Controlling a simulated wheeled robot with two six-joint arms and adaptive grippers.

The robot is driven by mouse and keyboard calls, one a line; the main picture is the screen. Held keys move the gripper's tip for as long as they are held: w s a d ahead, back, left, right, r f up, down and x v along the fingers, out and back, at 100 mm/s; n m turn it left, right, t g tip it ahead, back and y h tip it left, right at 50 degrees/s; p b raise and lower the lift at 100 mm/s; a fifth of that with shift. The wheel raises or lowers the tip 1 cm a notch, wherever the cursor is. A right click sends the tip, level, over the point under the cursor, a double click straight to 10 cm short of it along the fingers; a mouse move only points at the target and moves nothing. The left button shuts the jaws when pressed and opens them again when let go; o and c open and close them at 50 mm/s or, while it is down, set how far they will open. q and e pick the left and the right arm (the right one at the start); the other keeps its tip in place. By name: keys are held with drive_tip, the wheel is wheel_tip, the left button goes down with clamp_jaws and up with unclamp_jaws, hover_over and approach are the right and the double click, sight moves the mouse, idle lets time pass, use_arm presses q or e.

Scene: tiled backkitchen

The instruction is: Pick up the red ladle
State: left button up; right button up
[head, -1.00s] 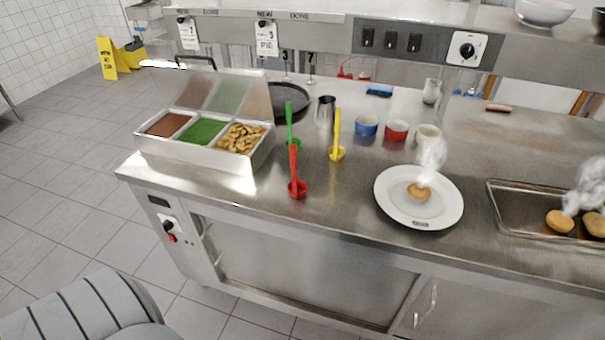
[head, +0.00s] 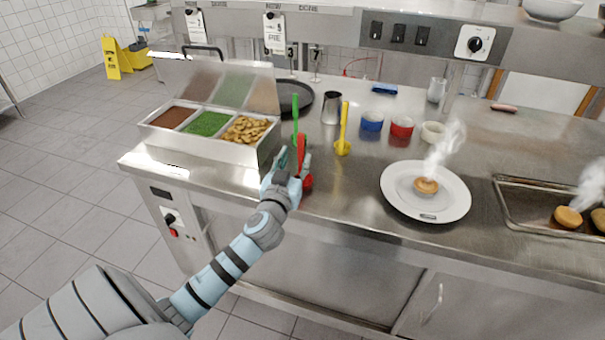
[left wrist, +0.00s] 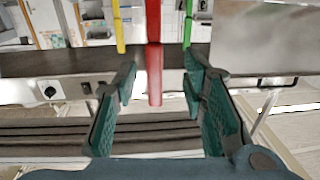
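The red ladle (head: 308,182) stands upright on the steel counter near its front edge, its bowl at the bottom. My left gripper (head: 293,166) is at the ladle's handle, above the bowl, and hides part of it. In the left wrist view, the red handle (left wrist: 154,60) shows between the two teal fingers of the left gripper (left wrist: 158,95), with a gap on each side. The left gripper is open. My right gripper is not in view.
A green ladle (head: 295,118) stands close behind the red one, and a yellow ladle (head: 343,130) stands to the right. A topping container (head: 190,148) is at the left, a white plate (head: 400,205) with a steaming bun at the right. Small bowls (head: 401,126) stand behind.

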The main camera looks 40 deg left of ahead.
sight(300, 154)
use_arm(q)
drive_tip(key=x, duration=0.4)
drive_tip(key=shift+w+d, duration=0.2)
drive_tip(key=shift+w, duration=0.15)
drive_tip(key=shift+w+f, duration=0.1)
drive_tip(key=shift+w, duration=0.05)
clamp_jaws()
